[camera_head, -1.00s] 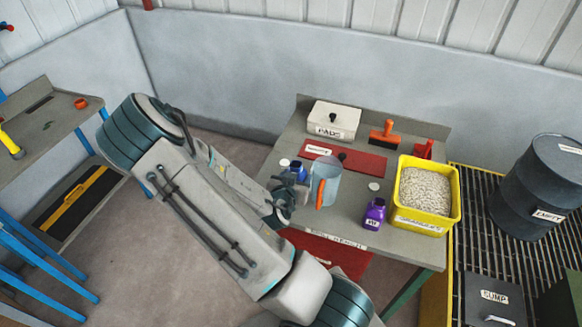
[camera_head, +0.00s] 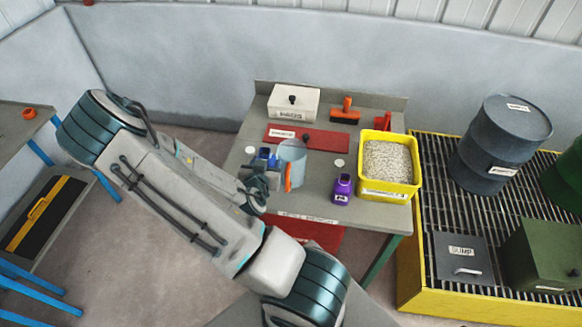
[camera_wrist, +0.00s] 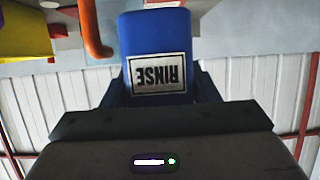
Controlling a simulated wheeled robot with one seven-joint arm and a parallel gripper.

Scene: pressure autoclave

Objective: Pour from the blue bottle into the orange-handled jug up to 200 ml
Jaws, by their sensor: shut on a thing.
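The blue bottle (camera_wrist: 157,40) carries a label reading RINSE, upside down in the wrist view. My gripper (camera_wrist: 160,95) is shut on it. In the head view my gripper (camera_head: 262,180) is at the left part of the bench, and the blue bottle (camera_head: 266,155) shows only in part behind it. The clear jug (camera_head: 292,155) stands upright just right of the bottle, its orange handle (camera_head: 288,178) facing the front. The handle also shows in the wrist view (camera_wrist: 92,30). The liquid level and the jug's marks are too small to read.
A purple bottle (camera_head: 342,188) stands right of the jug on the grey bench (camera_head: 310,205). A yellow bin of granules (camera_head: 388,190) is at the right. White discs (camera_head: 339,163) lie nearby.

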